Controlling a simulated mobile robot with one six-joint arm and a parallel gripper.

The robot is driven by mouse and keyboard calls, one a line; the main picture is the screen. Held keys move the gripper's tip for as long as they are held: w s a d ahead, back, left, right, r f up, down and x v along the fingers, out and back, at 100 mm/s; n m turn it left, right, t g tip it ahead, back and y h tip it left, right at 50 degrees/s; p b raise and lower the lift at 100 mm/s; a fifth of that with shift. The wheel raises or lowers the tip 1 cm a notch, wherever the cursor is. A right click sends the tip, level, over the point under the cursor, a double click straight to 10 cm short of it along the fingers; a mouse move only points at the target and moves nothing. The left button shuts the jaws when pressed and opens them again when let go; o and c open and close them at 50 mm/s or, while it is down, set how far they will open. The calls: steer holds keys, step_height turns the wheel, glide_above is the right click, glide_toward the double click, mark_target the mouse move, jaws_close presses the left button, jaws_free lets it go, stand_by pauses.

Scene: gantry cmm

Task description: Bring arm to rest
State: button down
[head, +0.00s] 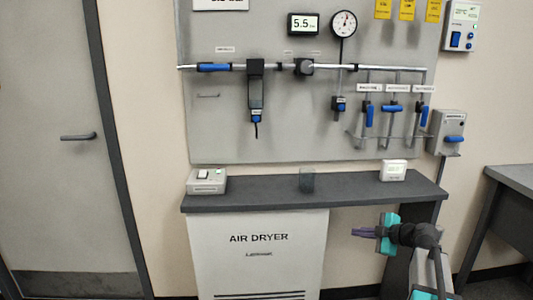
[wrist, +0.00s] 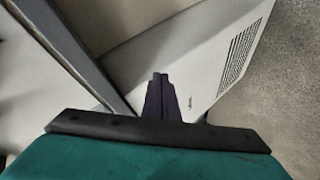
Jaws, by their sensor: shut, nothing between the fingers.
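My gripper (head: 362,233) is at the lower right of the head view, in front of the space under the dark counter and to the right of the white air dryer cabinet. Its purple fingers point left. In the wrist view the fingers (wrist: 160,97) lie side by side, shut and empty. The arm behind the gripper is bent, with teal and dark parts. The gripper appears to touch nothing.
A pipe panel (head: 215,130) hangs above. A desk (head: 510,177) stands right, a door (head: 45,200) left.

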steer(key=s+a+f+m+g+p, duration=0.1)
steer(key=s+a+f+g+p, duration=0.1)
steer(key=s+a+f, duration=0.35)
steer(key=s+a+f+g+p, duration=0.25)
steer(key=a+f, duration=0.45)
steer(key=f, duration=0.4)
steer(key=s+a+f+m+g+p, duration=0.2)
steer(key=s+a+f+g+p, duration=0.2)
steer(key=s+a+f, duration=0.6)
steer(key=s+f+m+g+h+p, duration=0.25)
steer(key=s+f, duration=0.35)
steer(key=s, duration=0.6)
steer(key=s+d+f+m+g+h+p, duration=0.1)
steer(key=s+d+f+m+g+h, duration=0.1)
steer(key=s+m, duration=0.4)
steer(key=s+d+f+m+g+h, duration=0.2)
steer(key=s+d+m, duration=0.2)
steer(key=s, duration=0.9)
steer(key=shift+s+d+f+m+g+p, duration=0.3)
steer(key=shift+d+m+p, duration=0.1)
steer(key=shift+m, duration=0.55)
